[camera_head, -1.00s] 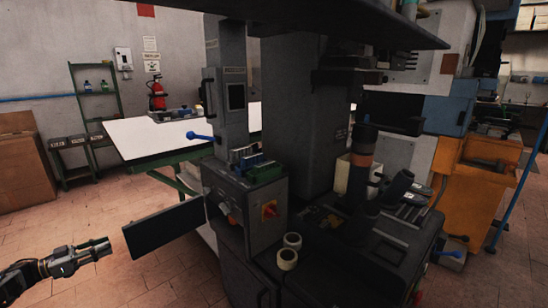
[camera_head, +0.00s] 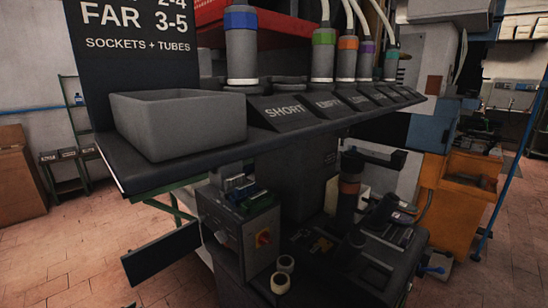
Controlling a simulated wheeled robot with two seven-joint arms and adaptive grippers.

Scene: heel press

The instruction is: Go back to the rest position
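Neither of my grippers shows in the head view now. The heel press (camera_head: 292,185) stands in the middle, a dark grey machine.
The shelf bears an empty-looking grey bin (camera_head: 180,123) and several tubes with coloured bands, behind labels such as SHORT (camera_head: 285,112). A flat dark panel (camera_head: 160,252) juts out left of the press. Tiled floor is clear at lower left.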

